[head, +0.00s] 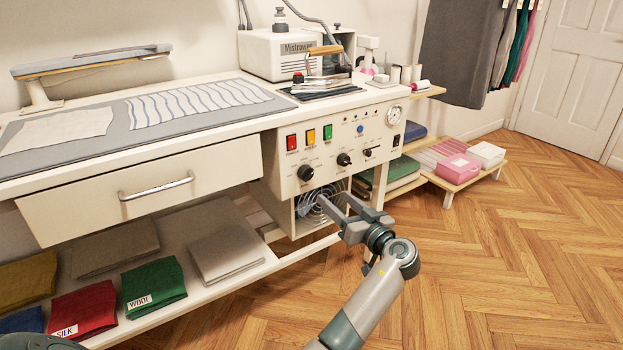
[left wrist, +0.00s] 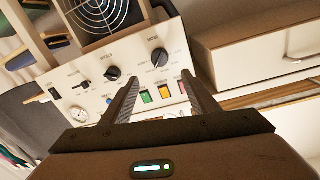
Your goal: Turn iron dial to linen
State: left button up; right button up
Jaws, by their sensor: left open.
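My left gripper (head: 332,197) is open and empty, just below and in front of the panel. In the left wrist view the panel appears upside down; the large dial (left wrist: 159,57) shows between the open fingertips (left wrist: 160,76), apparently untouched. The middle dial (left wrist: 113,73) lies left of the fingers. My right gripper is not in view.
Red, yellow and green switches (head: 310,136) sit above the dials, with a gauge (head: 393,115) at the right. A round fan grille (head: 316,205) is below the panel. A drawer (head: 140,190) adjoins the panel on the left. The wooden floor (head: 500,240) at the right is clear.

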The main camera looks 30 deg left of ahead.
aim_at(310, 176)
pick_arm(q)
jog(key=b+x, duration=0.1)
jog(key=x, duration=1.2)
jog(key=shift+w+a, duration=0.25)
jog(key=shift+a, duration=0.25)
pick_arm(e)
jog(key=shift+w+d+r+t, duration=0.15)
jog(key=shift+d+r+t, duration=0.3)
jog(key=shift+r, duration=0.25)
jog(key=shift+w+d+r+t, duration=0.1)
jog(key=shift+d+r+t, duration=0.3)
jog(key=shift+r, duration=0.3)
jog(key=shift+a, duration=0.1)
pick_arm(q)
jog(key=c, duration=1.1)
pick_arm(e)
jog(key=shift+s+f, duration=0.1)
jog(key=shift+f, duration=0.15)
